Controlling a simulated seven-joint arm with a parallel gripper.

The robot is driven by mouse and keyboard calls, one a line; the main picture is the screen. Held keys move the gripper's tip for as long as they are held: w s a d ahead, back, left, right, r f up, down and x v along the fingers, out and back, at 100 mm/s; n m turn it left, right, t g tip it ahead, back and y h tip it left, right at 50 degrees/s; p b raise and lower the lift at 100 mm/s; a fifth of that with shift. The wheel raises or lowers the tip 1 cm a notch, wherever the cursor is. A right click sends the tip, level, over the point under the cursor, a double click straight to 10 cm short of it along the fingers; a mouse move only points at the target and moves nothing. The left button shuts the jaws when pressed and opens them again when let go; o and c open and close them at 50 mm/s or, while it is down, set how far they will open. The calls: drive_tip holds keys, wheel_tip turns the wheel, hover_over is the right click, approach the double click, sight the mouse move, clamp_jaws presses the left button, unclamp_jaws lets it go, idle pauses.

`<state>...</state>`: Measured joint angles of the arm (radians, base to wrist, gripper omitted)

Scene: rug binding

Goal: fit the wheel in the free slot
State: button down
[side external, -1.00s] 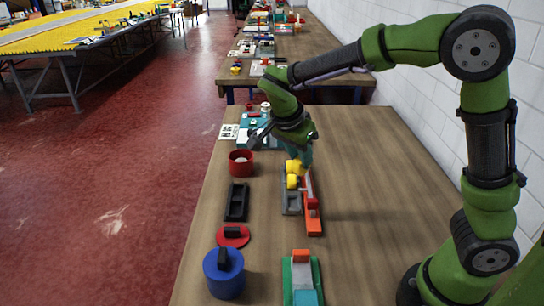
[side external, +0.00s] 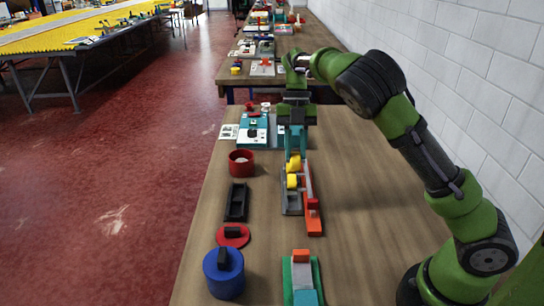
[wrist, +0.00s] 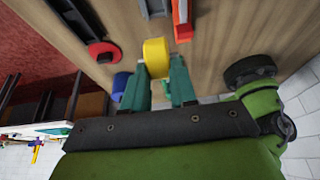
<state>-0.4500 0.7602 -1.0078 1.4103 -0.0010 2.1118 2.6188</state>
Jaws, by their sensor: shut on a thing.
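My gripper (side external: 295,154) points down, its teal fingers shut on a yellow wheel (side external: 294,164). The wheel also shows at the fingertips in the wrist view (wrist: 156,55). The held wheel is above the far part of a grey slotted block (side external: 291,204). A second yellow piece (side external: 292,181) sits at the block, just nearer the camera than the held wheel. The near part of the block looks empty. I cannot tell whether the held wheel touches the block. Its lower side and the slot under it are hidden.
An orange-red bar (side external: 313,215) lies along the block's right side. To the left are a red cup (side external: 241,163), a black tray (side external: 236,202), a red disc (side external: 232,237) and a blue cylinder (side external: 224,274). A green fixture (side external: 303,280) is in front. The table's right side is clear.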

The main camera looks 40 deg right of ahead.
wheel_tip(320, 180, down, 12)
drive_tip(key=shift+f, duration=0.15)
idle(0.4)
drive_tip(key=c, duration=0.9)
unclamp_jaws()
drive_tip(key=shift+f, duration=0.1)
